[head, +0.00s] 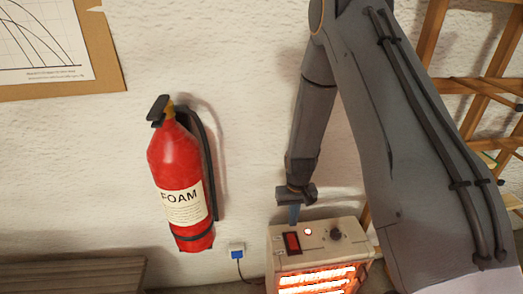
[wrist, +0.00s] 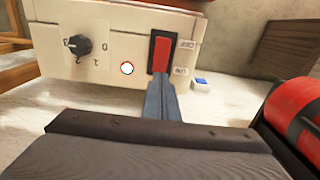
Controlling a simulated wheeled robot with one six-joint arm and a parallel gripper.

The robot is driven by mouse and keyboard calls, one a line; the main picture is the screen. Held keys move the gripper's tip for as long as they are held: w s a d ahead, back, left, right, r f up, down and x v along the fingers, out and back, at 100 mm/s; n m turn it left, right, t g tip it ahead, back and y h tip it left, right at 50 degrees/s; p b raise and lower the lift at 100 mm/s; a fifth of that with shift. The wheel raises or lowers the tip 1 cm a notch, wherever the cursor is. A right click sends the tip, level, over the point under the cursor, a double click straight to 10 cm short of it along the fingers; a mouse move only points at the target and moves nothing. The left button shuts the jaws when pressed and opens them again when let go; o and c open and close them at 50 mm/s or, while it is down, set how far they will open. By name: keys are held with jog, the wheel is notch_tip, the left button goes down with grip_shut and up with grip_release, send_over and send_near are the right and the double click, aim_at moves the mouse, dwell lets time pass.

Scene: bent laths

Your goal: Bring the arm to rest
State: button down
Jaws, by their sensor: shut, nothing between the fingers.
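My gripper (head: 294,214) hangs point down above the heater (head: 356,240), fingers together and empty. In the wrist view its closed fingertips (wrist: 161,86) reach the lower edge of the red rocker switch (wrist: 162,53); I cannot tell whether they touch it. The switch (head: 292,243) also shows in the head view, just below the fingertips. Beside it are a small lamp (head: 308,231), bright with a red rim, and a black dial (head: 335,234). The heater's bars (head: 316,281) glow orange. My arm is bent, reaching down from the top of the head view.
A red foam extinguisher (head: 180,180) hangs on the white wall left of the heater. A blue and white plug (head: 237,250) with a cord is low on the wall. Wooden lattice (head: 480,85) stands at right. A slatted wooden piece (head: 75,275) is at lower left.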

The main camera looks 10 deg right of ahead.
jog(key=s+r, duration=0.8)
jog(key=r, duration=0.4)
jog(key=s+r+t, duration=0.1)
jog(key=s+r, duration=0.8)
jog(key=r, duration=0.4)
jog(key=shift+s, duration=0.15)
